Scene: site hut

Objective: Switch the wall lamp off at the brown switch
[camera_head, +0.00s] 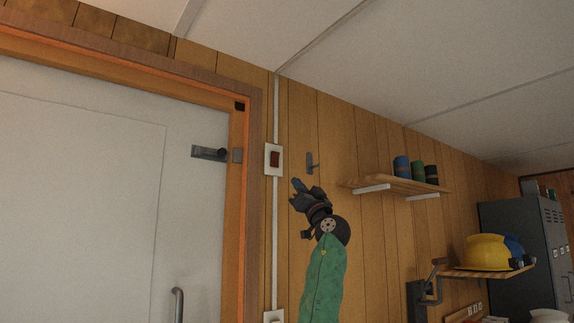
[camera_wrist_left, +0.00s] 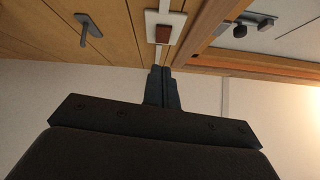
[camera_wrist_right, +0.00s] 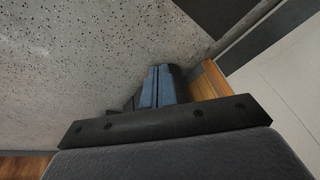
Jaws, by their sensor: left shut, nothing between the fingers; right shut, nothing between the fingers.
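The brown switch (camera_head: 275,159) sits on a white plate (camera_head: 268,170) on the wood-panelled wall, just right of the door frame. In the left wrist view the brown switch (camera_wrist_left: 162,35) shows just beyond the fingertips. My left gripper (camera_head: 297,184) is shut and empty, below and to the right of the switch in the head view, apparently apart from it. Its closed fingers also show in the left wrist view (camera_wrist_left: 161,72). My right gripper (camera_wrist_right: 158,72) shows only in its own wrist view, shut and empty, before a speckled grey surface. The wall lamp cannot be made out.
A metal hook (camera_head: 311,163) is on the wall right of the switch. A shelf (camera_head: 400,186) with several cups and a lower shelf with a yellow helmet (camera_head: 486,252) are further right. A white door (camera_head: 80,200) is at left, a grey locker (camera_head: 515,235) at right.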

